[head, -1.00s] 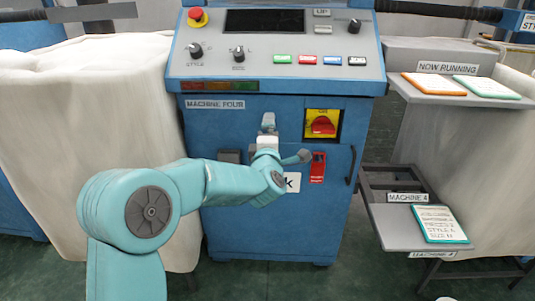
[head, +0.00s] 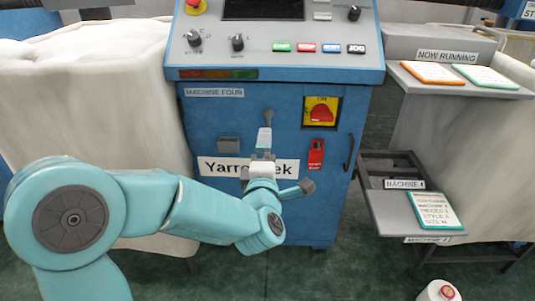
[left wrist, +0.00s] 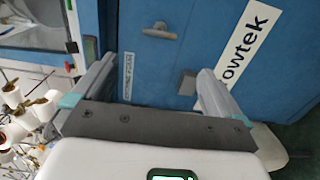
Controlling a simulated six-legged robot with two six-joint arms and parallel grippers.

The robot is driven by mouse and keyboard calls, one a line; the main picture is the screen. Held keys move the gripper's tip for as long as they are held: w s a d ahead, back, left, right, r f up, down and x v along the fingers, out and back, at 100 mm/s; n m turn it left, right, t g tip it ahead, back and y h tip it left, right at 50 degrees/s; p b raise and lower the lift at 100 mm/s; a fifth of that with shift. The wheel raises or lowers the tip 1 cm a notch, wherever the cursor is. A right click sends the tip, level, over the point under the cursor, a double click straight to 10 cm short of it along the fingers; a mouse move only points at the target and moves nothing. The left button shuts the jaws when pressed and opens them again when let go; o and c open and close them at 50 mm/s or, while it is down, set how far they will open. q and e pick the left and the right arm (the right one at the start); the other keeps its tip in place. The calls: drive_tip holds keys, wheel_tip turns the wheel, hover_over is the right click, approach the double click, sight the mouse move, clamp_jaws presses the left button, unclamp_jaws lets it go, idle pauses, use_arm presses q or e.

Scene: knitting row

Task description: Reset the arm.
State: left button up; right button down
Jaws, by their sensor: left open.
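My left arm comes in from the left in the head view, its elbow low at the left edge. Its gripper (head: 264,138) is in front of the blue front of machine four (head: 212,130), just below a small grey latch (head: 268,117). In the left wrist view the gripper (left wrist: 150,80) has its two fingers wide apart with nothing between them. Beyond them are the blue panel and the latch (left wrist: 160,31). I cannot tell whether a finger touches the panel. My right gripper is not in view.
A control panel (head: 275,55) with knobs and buttons is above. A yellow-red switch (head: 321,111) and a red tag (head: 316,154) are right of the gripper. Shelves with cards (head: 434,210) stand at right. A white container (head: 438,291) is on the floor. Yarn cones (left wrist: 20,115) show at left.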

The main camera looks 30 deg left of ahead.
use_arm(q)
drive_tip(key=shift+r, duration=0.1)
drive_tip(key=s+d+f+m+g+h+p, duration=0.4)
drive_tip(key=s+d+m+p, duration=0.6)
drive_tip(key=p, duration=0.6)
drive_tip(key=s+d+f+m+g+h+p, duration=0.5)
drive_tip(key=s+d+m+g+h+p, duration=0.4)
drive_tip(key=p, duration=0.8)
drive_tip(key=s+d+m+g, duration=0.1)
drive_tip(key=s+m, duration=0.2)
drive_tip(key=s, duration=0.1)
drive_tip(key=shift+s+f+g+h, duration=0.2)
drive_tip(key=shift+g+h, duration=0.1)
drive_tip(key=shift+g, duration=0.1)
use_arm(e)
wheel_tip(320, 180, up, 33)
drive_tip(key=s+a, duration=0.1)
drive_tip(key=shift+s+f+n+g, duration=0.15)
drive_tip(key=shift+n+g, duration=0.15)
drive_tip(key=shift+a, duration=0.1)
